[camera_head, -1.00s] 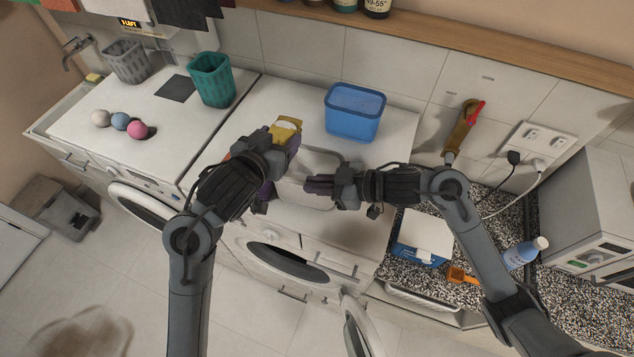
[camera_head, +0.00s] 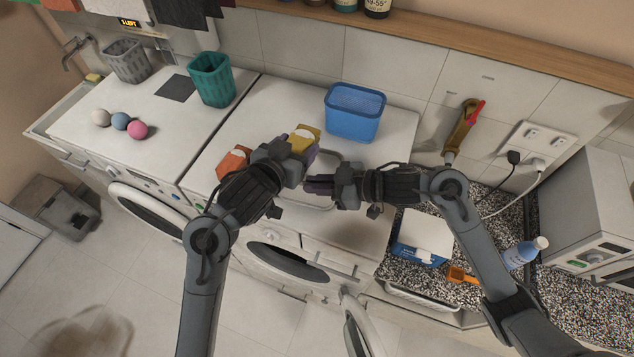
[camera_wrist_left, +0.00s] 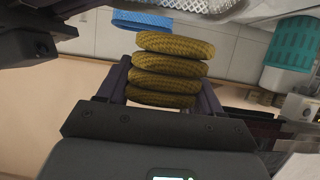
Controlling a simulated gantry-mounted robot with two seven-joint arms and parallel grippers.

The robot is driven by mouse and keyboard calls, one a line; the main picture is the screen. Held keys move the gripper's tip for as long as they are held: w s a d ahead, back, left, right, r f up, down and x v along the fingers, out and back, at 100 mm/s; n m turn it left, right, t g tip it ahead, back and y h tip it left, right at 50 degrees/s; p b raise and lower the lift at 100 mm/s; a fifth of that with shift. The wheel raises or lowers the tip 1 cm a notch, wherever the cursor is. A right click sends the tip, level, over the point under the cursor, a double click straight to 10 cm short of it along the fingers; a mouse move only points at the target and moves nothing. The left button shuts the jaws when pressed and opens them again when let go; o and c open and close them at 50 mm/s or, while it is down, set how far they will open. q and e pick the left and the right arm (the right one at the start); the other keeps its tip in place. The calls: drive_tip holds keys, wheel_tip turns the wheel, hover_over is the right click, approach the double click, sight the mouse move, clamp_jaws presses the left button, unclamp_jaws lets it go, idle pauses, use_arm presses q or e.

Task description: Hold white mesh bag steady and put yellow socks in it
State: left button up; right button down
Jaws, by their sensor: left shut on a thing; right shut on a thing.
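The yellow socks (camera_head: 303,140) are a rolled bundle held by my left gripper (camera_head: 306,152). In the left wrist view the ribbed yellow socks (camera_wrist_left: 170,70) sit between the two fingers. My left gripper is shut on them above the left part of the white mesh bag (camera_head: 330,166). The bag stands on the white machine top, mostly hidden by my grippers. Its mesh (camera_wrist_left: 195,5) shows at the top of the left wrist view. My right gripper (camera_head: 318,186) is shut at the bag's near side; the exact grip is hard to see.
An orange bundle (camera_head: 233,162) lies left of my left gripper. A blue tub (camera_head: 354,116) stands behind the bag. A teal basket (camera_head: 211,80) and several small balls (camera_head: 137,129) are on the left machine. A blue-and-white box (camera_head: 422,238) stands at right on the speckled counter.

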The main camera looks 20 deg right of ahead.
use_arm(q)
drive_tip(key=shift+f, duration=0.1)
drive_tip(key=o, duration=1.1)
drive_tip(key=v, duration=1.2)
drive_tip(key=shift+f, duration=0.1)
use_arm(e)
drive_tip(key=c, duration=1.1)
unclamp_jaws()
